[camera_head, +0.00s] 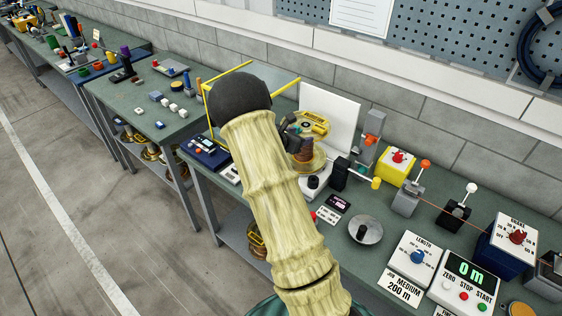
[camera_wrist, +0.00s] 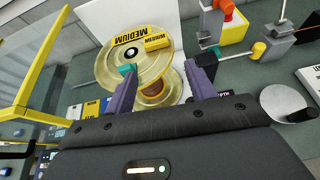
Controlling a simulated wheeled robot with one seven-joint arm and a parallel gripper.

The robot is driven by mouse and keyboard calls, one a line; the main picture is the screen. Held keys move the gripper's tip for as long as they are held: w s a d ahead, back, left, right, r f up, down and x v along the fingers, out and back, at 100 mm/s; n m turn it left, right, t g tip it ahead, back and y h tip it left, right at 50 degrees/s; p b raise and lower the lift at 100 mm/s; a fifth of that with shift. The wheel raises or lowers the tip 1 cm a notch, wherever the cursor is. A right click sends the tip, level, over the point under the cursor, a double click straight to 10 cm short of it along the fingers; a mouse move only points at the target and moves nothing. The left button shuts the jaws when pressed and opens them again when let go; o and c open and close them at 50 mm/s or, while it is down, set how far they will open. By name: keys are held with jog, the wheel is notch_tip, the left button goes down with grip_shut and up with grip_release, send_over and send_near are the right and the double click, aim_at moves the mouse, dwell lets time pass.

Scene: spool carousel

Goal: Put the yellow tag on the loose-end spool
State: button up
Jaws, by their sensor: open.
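A spool (camera_wrist: 112,62) with clear golden flanges and a brown core stands upright in front of a white panel; it also shows in the head view (camera_head: 318,130). A yellow label reading MEDIUM lies on its upper flange. A smaller yellow tag (camera_wrist: 158,43), also lettered, lies on that flange beside the label. My gripper (camera_wrist: 166,72) is open, its two dark fingers apart on the near side of the spool, with nothing seen held between them. In the head view my gripper (camera_head: 291,127) is partly hidden by my arm. A teal piece shows by the left fingertip.
A yellow-edged clear guard (camera_wrist: 38,70) stands left of the spool. A crank disc (camera_wrist: 287,102), a yellow box with a red knob (camera_head: 397,163) and control boxes (camera_head: 462,282) stand to the right. The floor left of the benches is clear.

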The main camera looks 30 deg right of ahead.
jog(key=s+a+r+m+g+y, duration=0.1)
jog(key=s+a+r+m+y, duration=0.1)
jog(key=s+a+m+y, duration=0.4)
jog(key=s+a+r+m+g+y, duration=0.1)
jog(key=s+a+m+y, duration=0.5)
jog(key=s+a+m, duration=0.9)
jog(key=s+a+r, duration=0.1)
jog(key=s+a, duration=0.3)
jog(key=a, duration=0.2)
jog(key=shift+s+a+r+m, duration=0.15)
jog(key=shift+s+r+m, duration=0.2)
jog(key=shift+m, duration=0.05)
jog(key=shift+f, duration=0.1)
notch_tip(320, 180, down, 7)
jog(key=b, duration=0.7)
